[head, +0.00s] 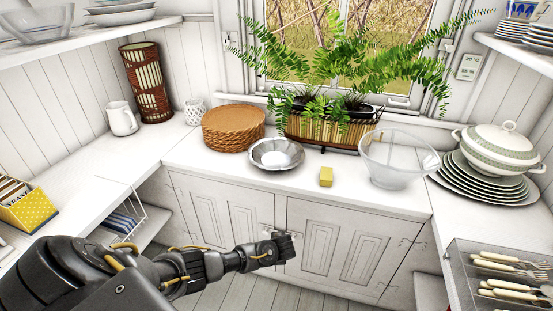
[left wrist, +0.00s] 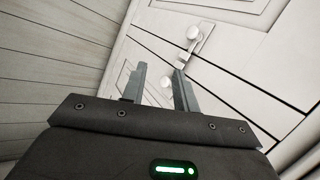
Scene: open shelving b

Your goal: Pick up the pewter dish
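The pewter dish (head: 277,154) is a shiny grey metal bowl with a fluted rim. It sits upright on the white counter (head: 225,172), near the front edge. My left gripper (head: 292,246) is below counter height in front of the cabinet doors, lower than the dish and apart from it. The dish is not in the left wrist view. My right gripper is not in either view.
Woven round mats (head: 233,128) are stacked left of the dish, close to it. A planter with ferns (head: 330,130) stands behind. A yellow block (head: 326,177) and a clear glass bowl (head: 398,160) are to the right. The counter edge lies above my gripper.

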